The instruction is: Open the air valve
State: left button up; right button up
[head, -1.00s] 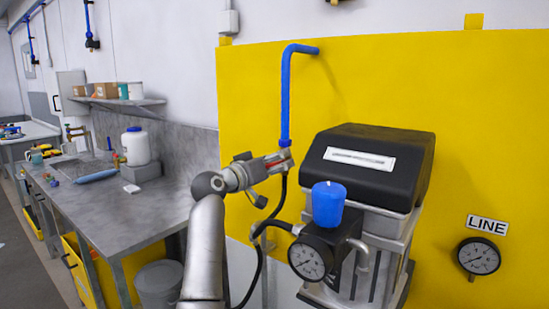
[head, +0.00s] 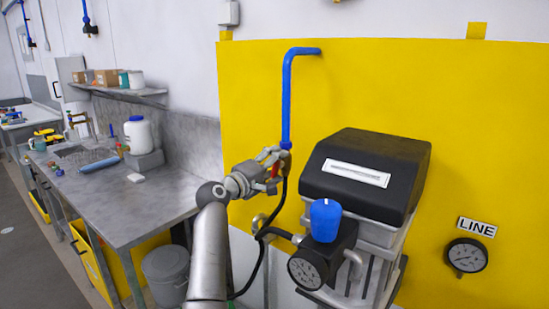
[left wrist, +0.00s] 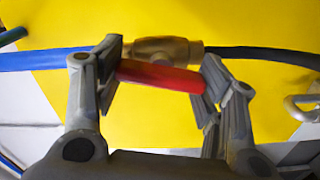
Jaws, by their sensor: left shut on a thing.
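The air valve is a brass body (left wrist: 165,50) with a red lever (left wrist: 160,76), fitted in the blue air pipe (head: 287,95). In the left wrist view the lever lies nearly along the line of the pipe, slightly tilted. My left gripper (left wrist: 163,84) is shut on the red lever, with one finger at each end of it. In the head view my left gripper (head: 273,164) covers most of the valve at the pipe's lower end, and a bit of red shows between its fingers. My right gripper is in no view.
A black-topped machine with a blue knob (head: 325,220) and a gauge (head: 307,268) stands right of my arm. A black hose (head: 262,258) hangs below the valve. A steel bench (head: 140,205) and a grey bin (head: 166,275) are at left. The LINE gauge (head: 466,255) is on the yellow wall.

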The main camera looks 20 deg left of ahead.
pick_arm(q)
jog(key=shift+n+p, duration=0.95)
jog(key=shift+n, duration=0.45)
jog(key=shift+f, duration=0.1)
jog(key=o, duration=1)
jog(key=shift+s, duration=0.1)
jog(key=v, duration=1.2)
